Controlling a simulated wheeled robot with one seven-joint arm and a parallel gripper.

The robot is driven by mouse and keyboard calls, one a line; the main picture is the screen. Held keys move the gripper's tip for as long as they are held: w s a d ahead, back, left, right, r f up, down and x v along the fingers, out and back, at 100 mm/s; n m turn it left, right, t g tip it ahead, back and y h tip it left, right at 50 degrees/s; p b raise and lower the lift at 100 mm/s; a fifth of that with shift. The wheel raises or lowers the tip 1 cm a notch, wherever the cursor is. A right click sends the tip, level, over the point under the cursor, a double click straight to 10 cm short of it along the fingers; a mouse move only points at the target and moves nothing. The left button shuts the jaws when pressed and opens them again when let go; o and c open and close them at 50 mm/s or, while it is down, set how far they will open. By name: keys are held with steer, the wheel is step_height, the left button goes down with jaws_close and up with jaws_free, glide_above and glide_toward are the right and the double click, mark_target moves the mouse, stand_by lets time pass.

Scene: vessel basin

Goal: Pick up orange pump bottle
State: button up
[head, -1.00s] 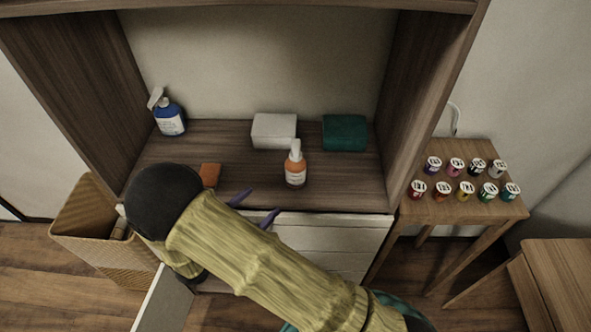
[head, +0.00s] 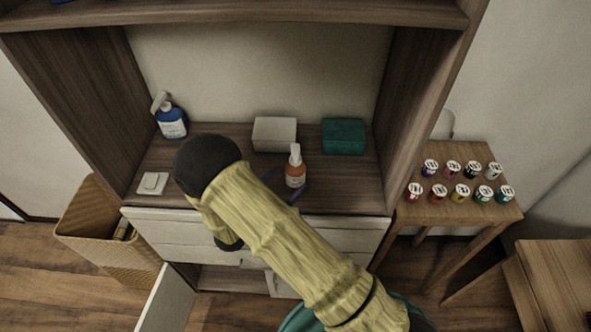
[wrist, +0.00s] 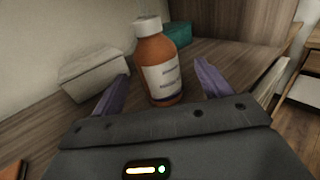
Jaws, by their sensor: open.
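The orange pump bottle (head: 295,174) stands upright on the wooden shelf near its front edge, with a white top and a white label. It also shows large in the wrist view (wrist: 158,68). My gripper (head: 287,184) is open, with its purple fingers close to the bottle's lower part. In the wrist view the fingers (wrist: 161,82) stand to the left and right of the bottle, with visible gaps on both sides. Whether the bottle is fully between the fingertips or just beyond them, I cannot tell.
A white box (head: 274,134) and a green box (head: 343,136) stand behind the bottle. A white flat item (head: 152,183) lies front left. Drawers (head: 350,234) are below; a side table (head: 450,207) holds several small cups.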

mark_target(300, 167)
steer(key=shift+x, duration=0.8)
steer(key=shift+w, duration=0.15)
steer(key=p+x, duration=0.2)
steer(key=x, duration=0.2)
steer(key=shift+w+p, duration=0.15)
steer(key=shift+p, duration=0.15)
steer(key=shift+w+d, duration=0.3)
steer(key=shift+w, duration=0.05)
steer(key=shift+f, duration=0.1)
steer(key=c, duration=1.2)
